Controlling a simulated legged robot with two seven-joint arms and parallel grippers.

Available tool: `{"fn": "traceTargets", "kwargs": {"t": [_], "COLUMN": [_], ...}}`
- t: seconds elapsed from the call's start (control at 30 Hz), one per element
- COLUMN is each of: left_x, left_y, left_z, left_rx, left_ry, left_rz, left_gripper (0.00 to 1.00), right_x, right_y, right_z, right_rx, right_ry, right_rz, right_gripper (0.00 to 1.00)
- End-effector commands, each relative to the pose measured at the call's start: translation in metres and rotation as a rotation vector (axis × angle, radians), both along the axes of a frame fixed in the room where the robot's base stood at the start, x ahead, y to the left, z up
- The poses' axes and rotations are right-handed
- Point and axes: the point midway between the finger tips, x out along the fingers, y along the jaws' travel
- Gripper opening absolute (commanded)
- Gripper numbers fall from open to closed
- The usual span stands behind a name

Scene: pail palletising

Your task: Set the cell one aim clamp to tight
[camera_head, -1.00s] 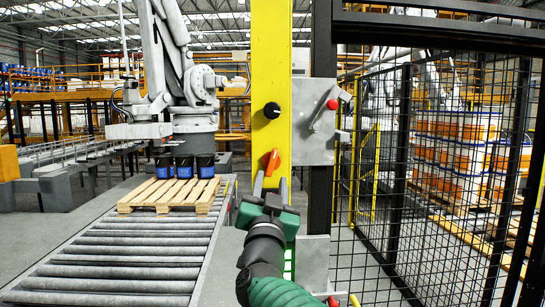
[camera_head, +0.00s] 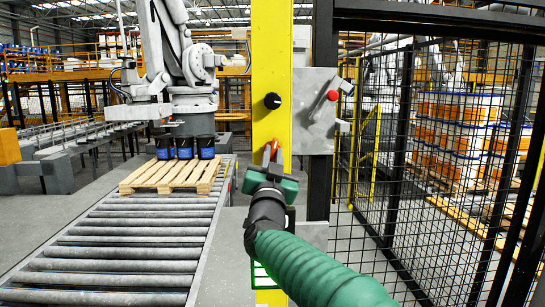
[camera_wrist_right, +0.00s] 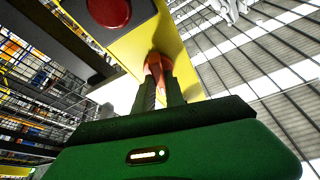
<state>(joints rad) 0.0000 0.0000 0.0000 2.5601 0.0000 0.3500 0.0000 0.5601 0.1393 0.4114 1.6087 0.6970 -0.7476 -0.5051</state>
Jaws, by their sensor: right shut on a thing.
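The orange clamp handle (camera_head: 275,146) sits on the front of the yellow post (camera_head: 271,60), below a black knob (camera_head: 272,101). My right gripper (camera_head: 272,158) is at the handle from below, and its fingers cover the handle's lower part. In the right wrist view the orange handle (camera_wrist_right: 155,66) stands between the two dark fingers of my right gripper (camera_wrist_right: 162,90), which is shut on it. Any setting marks around the handle cannot be read. My left gripper is not in view.
A grey plate (camera_head: 304,85) with a red-tipped lever (camera_head: 325,100) is right of the post. Black mesh fencing (camera_head: 440,180) stands further right. Left are a roller conveyor (camera_head: 120,240), a wooden pallet (camera_head: 172,176) and dark blue pails (camera_head: 184,147) before a robot arm (camera_head: 175,50).

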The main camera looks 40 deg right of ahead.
Motion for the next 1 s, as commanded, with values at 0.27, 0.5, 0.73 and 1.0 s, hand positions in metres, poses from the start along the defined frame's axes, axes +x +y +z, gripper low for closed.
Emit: {"fn": "traceTargets", "kwargs": {"t": [0.27,0.5,0.73,1.0], "left_x": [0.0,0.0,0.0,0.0], "left_y": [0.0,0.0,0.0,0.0], "left_z": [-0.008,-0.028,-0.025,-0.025], "left_rx": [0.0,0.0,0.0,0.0], "left_ry": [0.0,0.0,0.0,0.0], "left_rz": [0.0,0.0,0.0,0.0], "left_gripper": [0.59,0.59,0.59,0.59], "right_x": [0.0,0.0,0.0,0.0], "right_y": [0.0,-0.001,-0.001,-0.001], "right_z": [-0.004,-0.003,-0.001,-0.001], "right_rx": [-0.047,-0.248,-0.257,-0.256], "right_ry": [0.028,0.152,0.161,0.159], "right_rz": [0.0,-0.001,-0.001,-0.001], "right_gripper": [0.0,0.0,0.0,0.36]}}
